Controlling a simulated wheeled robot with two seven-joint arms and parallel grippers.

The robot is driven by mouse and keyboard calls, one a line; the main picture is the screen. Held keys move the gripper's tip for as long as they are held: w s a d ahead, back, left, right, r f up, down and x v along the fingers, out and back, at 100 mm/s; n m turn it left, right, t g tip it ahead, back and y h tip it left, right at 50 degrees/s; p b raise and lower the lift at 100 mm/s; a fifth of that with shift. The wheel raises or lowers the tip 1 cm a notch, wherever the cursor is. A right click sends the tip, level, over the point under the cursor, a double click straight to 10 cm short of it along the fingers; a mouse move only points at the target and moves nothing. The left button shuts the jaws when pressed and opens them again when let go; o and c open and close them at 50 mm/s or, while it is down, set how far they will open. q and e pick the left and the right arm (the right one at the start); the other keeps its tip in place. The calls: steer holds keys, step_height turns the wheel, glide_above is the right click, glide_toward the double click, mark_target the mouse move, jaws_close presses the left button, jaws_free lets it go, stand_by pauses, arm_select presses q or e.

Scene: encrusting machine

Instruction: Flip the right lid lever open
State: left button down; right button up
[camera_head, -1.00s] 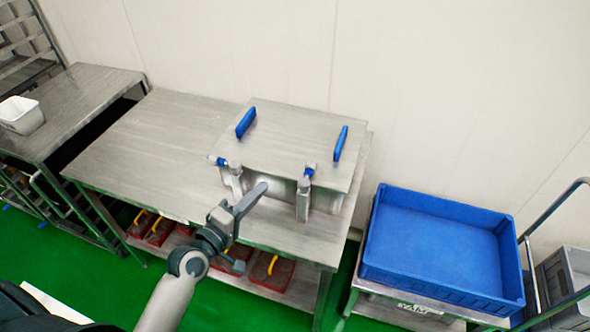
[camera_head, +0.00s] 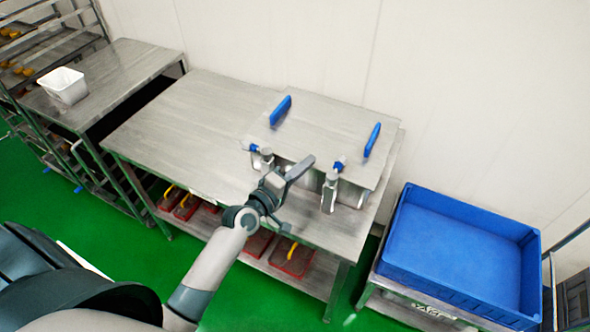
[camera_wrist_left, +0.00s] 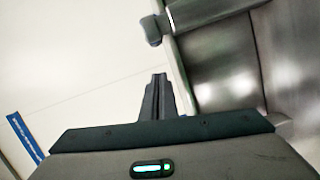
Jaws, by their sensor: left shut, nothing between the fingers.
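The metal machine box with a flat lid (camera_head: 325,128) stands on the right end of the steel table, two blue handles on top. The right lid lever (camera_head: 330,192), metal with a blue piece (camera_head: 339,163) near its top, is upright at the box's front. My left gripper (camera_head: 303,166) is shut and empty, in front of the box between the levers, close to the right one; contact cannot be told. In the left wrist view its shut fingers (camera_wrist_left: 158,92) point towards a grey-ended bar (camera_wrist_left: 152,30). My right gripper is out of view.
A large blue crate (camera_head: 455,300) stands on a low stand at the right. A white tub (camera_head: 64,84) sits on another table at the left. Red bins (camera_head: 291,259) lie on the lower shelf. The table left of the box is clear.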

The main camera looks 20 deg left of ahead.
mark_target(336, 170)
arm_select(q)
steer(key=d, duration=0.1)
steer(key=w+d+p, duration=0.1)
steer(key=d, duration=0.1)
steer(key=w+d+f+p, duration=0.1)
steer(key=shift+d, duration=0.25)
stand_by(0.3)
